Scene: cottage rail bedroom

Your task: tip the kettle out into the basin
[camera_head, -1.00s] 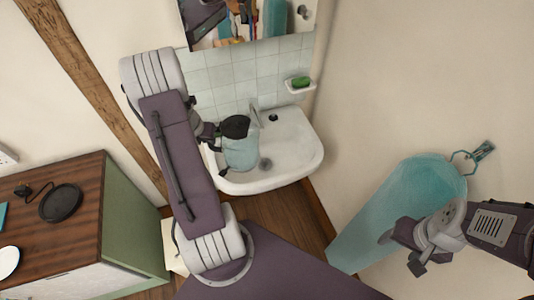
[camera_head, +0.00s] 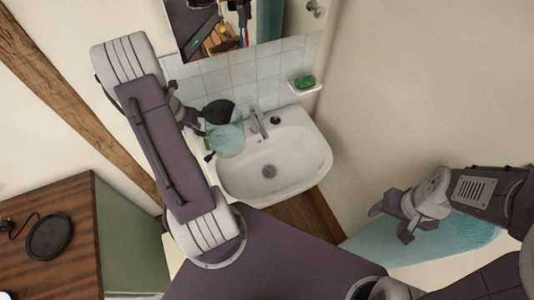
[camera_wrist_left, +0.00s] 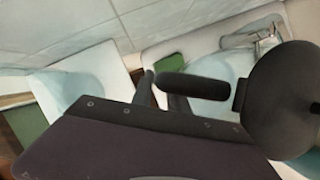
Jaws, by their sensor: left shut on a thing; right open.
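The kettle has a pale blue body (camera_head: 226,142) and a dark round top (camera_head: 219,112). In the head view it is at the back left of the white basin (camera_head: 308,152), overlapping its rim. My left gripper (camera_head: 194,121) is shut on the kettle, from its left side. In the left wrist view the kettle's dark handle (camera_wrist_left: 192,87) and a large dark round part (camera_wrist_left: 285,98) show close up. I cannot tell the kettle's exact tilt. The basin's visible bowl looks empty, with a dark drain. My right gripper (camera_head: 390,211) is open and empty, far right of the basin.
A tap (camera_head: 259,122) stands on the basin's back edge. A soap dish with green soap (camera_head: 304,82) is on the tiled wall, below a mirror (camera_head: 225,25). A blue towel (camera_head: 440,238) hangs behind my right gripper. A wooden-topped cabinet (camera_head: 40,205) stands at left.

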